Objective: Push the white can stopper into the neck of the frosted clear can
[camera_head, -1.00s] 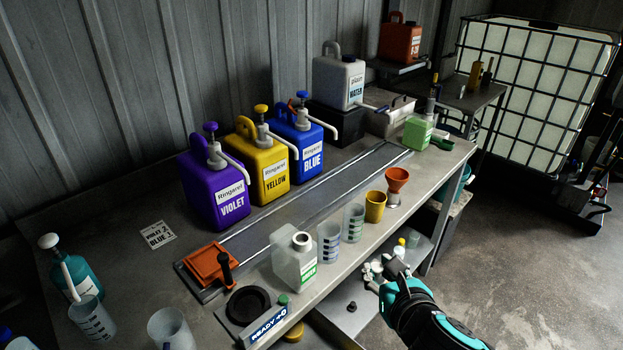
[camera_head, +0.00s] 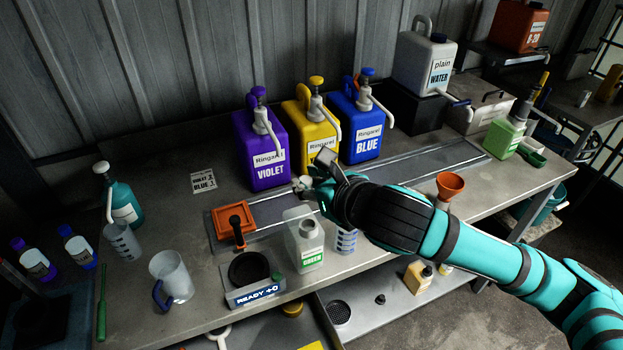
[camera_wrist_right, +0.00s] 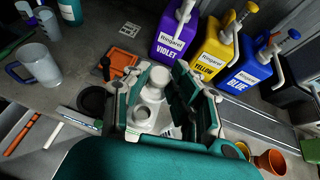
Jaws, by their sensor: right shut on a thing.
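The frosted clear can (camera_head: 305,250) with a green-lettered label stands upright near the bench's front edge. Its open neck (camera_wrist_right: 142,113) shows in the wrist view. My right gripper (camera_head: 308,186) is above and behind the can's neck in the head view, with its arm coming in from the right. It is shut on the white can stopper (camera_wrist_right: 157,78), which shows between the fingers in the wrist view. The stopper appears apart from the neck; its exact height above it is hard to tell. My left gripper is not in view.
Violet (camera_head: 262,150), yellow (camera_head: 310,130) and blue (camera_head: 357,130) pump containers stand behind the gripper. An orange tray (camera_head: 222,232), a scale marked READY (camera_head: 254,296) and a clear jug (camera_head: 178,282) are left of the can. An orange funnel (camera_head: 450,184) stands right.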

